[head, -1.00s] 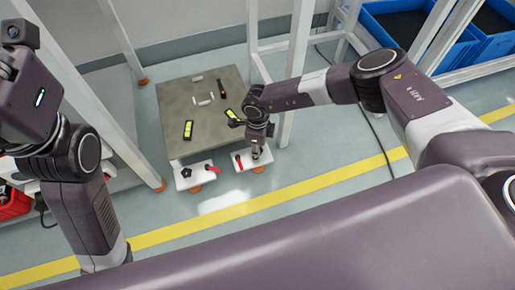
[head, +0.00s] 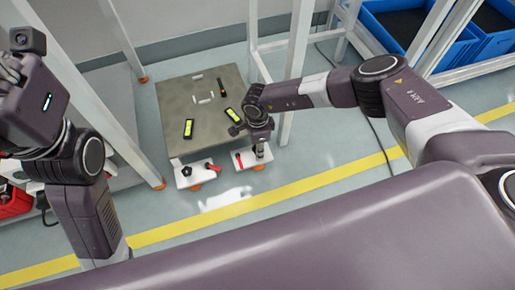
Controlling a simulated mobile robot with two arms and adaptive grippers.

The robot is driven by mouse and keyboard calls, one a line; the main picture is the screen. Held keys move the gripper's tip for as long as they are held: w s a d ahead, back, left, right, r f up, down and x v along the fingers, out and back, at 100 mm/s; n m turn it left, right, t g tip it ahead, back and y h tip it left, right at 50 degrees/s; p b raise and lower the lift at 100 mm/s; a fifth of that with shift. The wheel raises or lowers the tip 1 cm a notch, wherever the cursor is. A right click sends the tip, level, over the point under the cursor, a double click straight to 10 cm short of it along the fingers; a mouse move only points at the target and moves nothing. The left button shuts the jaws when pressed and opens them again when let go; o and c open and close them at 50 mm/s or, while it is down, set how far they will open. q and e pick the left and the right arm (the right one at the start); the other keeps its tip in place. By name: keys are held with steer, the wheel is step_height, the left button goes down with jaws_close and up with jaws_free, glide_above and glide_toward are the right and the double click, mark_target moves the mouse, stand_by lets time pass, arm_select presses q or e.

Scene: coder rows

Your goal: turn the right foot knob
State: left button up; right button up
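A low grey metal plate (head: 180,109) stands on the floor with two white foot blocks at its front edge. The left foot block (head: 184,183) carries a black star-shaped knob (head: 187,171) and a red lever (head: 212,168). The right foot block (head: 246,163) carries a red lever (head: 239,159); its knob is hidden under my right gripper. My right gripper (head: 260,152) points down over the right block; whether its fingers are open or shut is too small to tell. My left gripper (head: 8,72) is raised at the left edge, partly out of frame.
Two yellow-and-black levels (head: 188,128) and a dark cylindrical tool (head: 221,86) lie on the plate. A white frame post (head: 298,70) stands just right of the plate. Blue bins (head: 410,32) sit at the upper right. Floor before the plate is clear.

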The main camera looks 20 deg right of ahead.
steer(key=o, duration=1.1)
steer(key=shift+o, duration=0.5)
steer(key=shift+r, duration=0.1)
steer(key=shift+w, duration=0.15)
steer(key=shift+m, duration=0.3)
